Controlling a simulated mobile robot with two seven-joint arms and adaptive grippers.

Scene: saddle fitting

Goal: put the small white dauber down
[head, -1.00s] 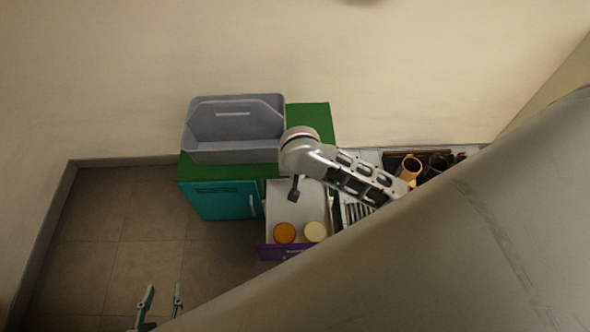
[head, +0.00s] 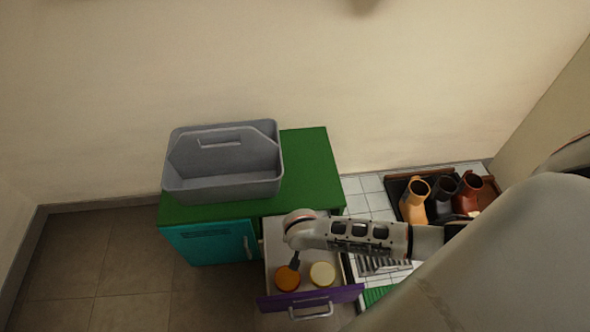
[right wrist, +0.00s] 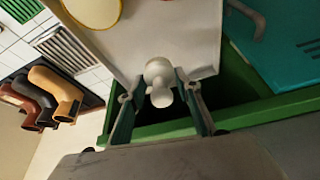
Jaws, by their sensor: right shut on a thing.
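The small white dauber (right wrist: 158,82), with a rounded head and short stem, sits between the fingertips of my right gripper (right wrist: 160,88) in the right wrist view. The gripper is shut on it, over or in the open drawer (right wrist: 185,25); I cannot tell whether the dauber touches the drawer floor. In the head view, my right gripper (head: 294,262) reaches down beside the orange round tin (head: 287,280), and the dauber cannot be made out there. My left gripper is out of view.
A cream-lidded tin (head: 322,275) lies in the purple-fronted drawer (head: 310,298). A grey tote (head: 225,190) stands on the green cabinet top (head: 312,165), above a teal door (head: 210,243). Boots (head: 414,200) stand at the right. Bare drawer floor (head: 280,232) lies behind the tins.

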